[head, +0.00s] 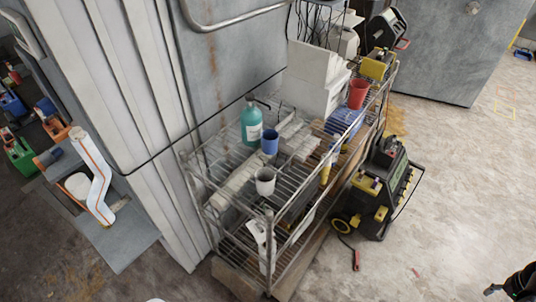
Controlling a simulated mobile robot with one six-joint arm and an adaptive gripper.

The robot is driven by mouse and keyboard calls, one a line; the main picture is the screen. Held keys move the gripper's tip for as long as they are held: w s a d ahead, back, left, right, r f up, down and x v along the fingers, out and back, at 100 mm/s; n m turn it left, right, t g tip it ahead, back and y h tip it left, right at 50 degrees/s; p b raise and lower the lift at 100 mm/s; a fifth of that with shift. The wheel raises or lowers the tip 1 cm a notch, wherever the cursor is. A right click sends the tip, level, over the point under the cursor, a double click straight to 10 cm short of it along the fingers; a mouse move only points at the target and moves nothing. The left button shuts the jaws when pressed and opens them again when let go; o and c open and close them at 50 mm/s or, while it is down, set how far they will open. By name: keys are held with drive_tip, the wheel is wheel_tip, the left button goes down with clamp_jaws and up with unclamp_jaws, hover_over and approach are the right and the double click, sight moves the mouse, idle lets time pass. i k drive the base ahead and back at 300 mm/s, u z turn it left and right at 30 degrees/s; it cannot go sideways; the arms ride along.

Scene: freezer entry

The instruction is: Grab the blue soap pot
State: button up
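A teal-blue soap pot (251,124) with a dark pump top stands upright on the top shelf of the wire rack (200,172), near the grey wall. A smaller plain blue cup (270,143) stands just right of it and nearer to me. My gripper (497,290) seems to be the dark shape at the bottom right corner, partly cut off by the frame edge. It is far from the soap pot, over the floor. Its opening cannot be made out, and I see nothing held in it.
A white cup (265,181) stands in front of the blue cup. A red cup (357,94) and white boxes (312,75) stand farther back on the rack. A black and yellow machine (383,188) stands on the floor right of the rack. The floor (450,190) farther right is mostly clear.

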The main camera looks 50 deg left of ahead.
sight(270, 137)
drive_tip(key=k, duration=1.8)
drive_tip(key=u, duration=1.75)
drive_tip(key=i, duration=1)
drive_tip(key=z, duration=0.15)
